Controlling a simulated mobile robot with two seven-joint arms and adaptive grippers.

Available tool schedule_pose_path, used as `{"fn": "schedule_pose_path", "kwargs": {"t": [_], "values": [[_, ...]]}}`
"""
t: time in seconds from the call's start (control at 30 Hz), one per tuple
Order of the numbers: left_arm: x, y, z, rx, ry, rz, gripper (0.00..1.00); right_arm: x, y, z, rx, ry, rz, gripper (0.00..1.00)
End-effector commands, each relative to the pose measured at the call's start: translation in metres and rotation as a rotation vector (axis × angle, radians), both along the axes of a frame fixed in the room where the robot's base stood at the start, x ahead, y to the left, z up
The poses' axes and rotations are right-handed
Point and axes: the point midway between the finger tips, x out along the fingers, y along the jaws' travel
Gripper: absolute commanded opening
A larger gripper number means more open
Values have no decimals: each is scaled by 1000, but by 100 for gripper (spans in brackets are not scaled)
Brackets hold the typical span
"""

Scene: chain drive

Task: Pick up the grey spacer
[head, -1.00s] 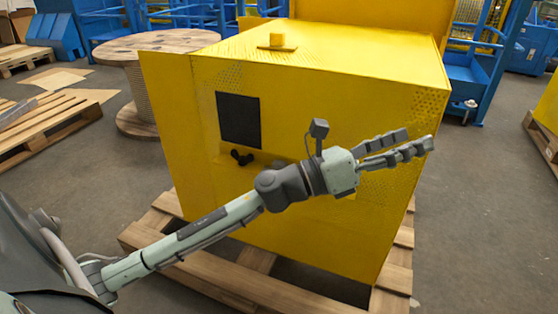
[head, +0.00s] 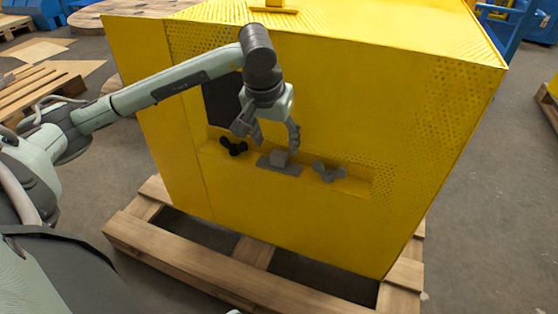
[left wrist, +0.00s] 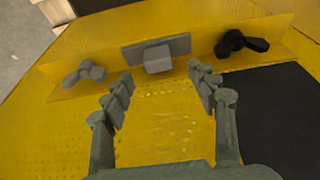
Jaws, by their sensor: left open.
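The grey spacer looks to be the small grey block (head: 279,157) on a flat grey plate (head: 284,169), on a narrow yellow ledge at the front of the yellow housing. I cannot tell whether block and plate are one piece. The block also shows in the left wrist view (left wrist: 157,59), just beyond my fingertips. My left gripper (head: 276,146) points down, open, with its fingers to either side of the block in the head view. In the left wrist view the gap between the fingers (left wrist: 160,73) is empty. My right gripper is out of view.
A black three-lobed part (head: 234,147) lies left of the block on the ledge (head: 355,185), and a grey three-lobed part (head: 328,171) lies right of it. The yellow housing (head: 340,90) stands on a wooden pallet (head: 200,263). A dark panel (head: 222,103) is behind my wrist.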

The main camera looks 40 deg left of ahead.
Motion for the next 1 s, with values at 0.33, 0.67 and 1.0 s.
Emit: {"fn": "schedule_pose_path", "kwargs": {"t": [0.33, 0.67, 1.0], "values": [[12, 0, -45, -5, 1, 1, 59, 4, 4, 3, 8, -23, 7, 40], [13, 1, -48, -4, 0, 0, 51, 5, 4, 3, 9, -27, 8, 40], [13, 1, -47, -4, 0, 0, 9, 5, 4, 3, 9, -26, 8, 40]]}}
